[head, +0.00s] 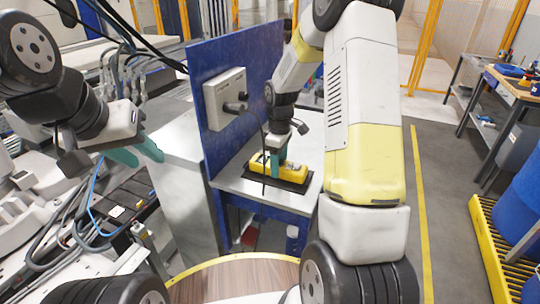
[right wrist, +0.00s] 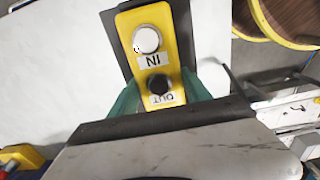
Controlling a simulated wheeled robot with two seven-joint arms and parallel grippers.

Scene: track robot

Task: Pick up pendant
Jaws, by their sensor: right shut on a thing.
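The pendant (head: 293,170) is a yellow box on a black pad (head: 300,186) on the grey table. In the right wrist view the pendant (right wrist: 157,62) shows a white button marked IN and a black button marked OUT. My right gripper (head: 277,166) reaches down from above, and its green fingers (right wrist: 168,95) are shut on the sides of the pendant. I cannot tell whether the pendant touches the pad. My left gripper (head: 137,154) is away to the left, its green fingers apart and empty.
The grey tabletop (head: 238,178) is mostly bare. Blue barrels (head: 525,195) on a yellow pallet (head: 490,240) stand at the right.

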